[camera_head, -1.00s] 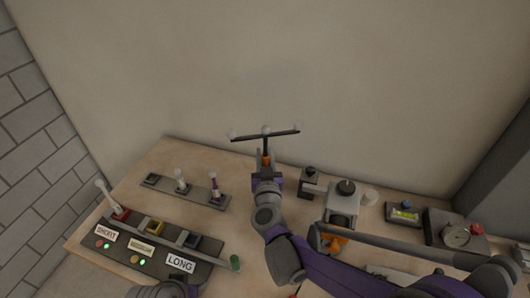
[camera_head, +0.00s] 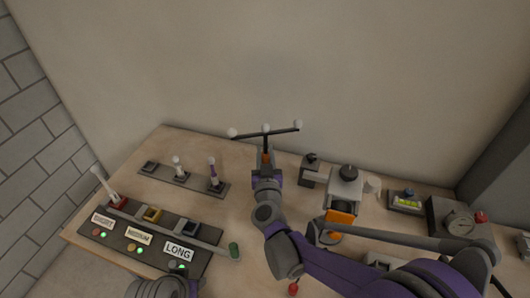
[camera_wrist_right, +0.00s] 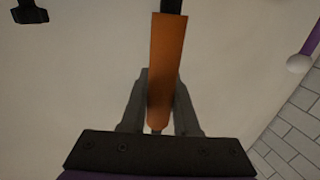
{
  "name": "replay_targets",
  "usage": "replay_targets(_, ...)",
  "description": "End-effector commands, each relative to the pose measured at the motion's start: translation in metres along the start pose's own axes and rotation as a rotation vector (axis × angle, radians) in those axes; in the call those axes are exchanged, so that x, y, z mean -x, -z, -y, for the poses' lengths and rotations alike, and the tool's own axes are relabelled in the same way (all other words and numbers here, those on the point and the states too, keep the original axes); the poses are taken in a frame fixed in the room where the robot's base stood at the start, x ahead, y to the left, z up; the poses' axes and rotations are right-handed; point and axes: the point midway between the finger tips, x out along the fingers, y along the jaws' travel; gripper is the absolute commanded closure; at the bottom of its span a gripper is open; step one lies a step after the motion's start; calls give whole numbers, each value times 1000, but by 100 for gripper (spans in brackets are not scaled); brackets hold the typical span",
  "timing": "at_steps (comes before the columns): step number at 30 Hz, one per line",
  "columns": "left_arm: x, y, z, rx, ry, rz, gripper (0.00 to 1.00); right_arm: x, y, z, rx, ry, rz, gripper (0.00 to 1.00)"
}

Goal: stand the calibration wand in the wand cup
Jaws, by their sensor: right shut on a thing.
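The calibration wand is a dark T-shaped bar (camera_head: 283,130) with white balls on it and an orange handle (camera_wrist_right: 168,60). My right gripper (camera_head: 266,168) is shut on the orange handle and holds the wand with its crossbar up, against the back wall in the head view. In the right wrist view, the grey fingers sit on both sides of the handle. A small white cylinder (camera_head: 372,185) stands on the table to the right; I cannot tell whether it is the wand cup.
A grey rail (camera_head: 184,178) holds white-topped pegs at the left. A grey device (camera_head: 345,190) and a dial box (camera_head: 459,222) stand at the right.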

Motion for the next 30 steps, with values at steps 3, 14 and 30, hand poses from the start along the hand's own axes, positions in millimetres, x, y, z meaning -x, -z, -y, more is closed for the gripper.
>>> replay_targets(3,0,0,0,0,0,0,50,0,0,0,0,0,0,100)
replay_targets(14,0,0,0,0,0,0,50,0,0,0,0,0,0,36)
replay_targets(30,-8,-6,0,0,0,3,50,62,-1,1,-1,3,1,36)
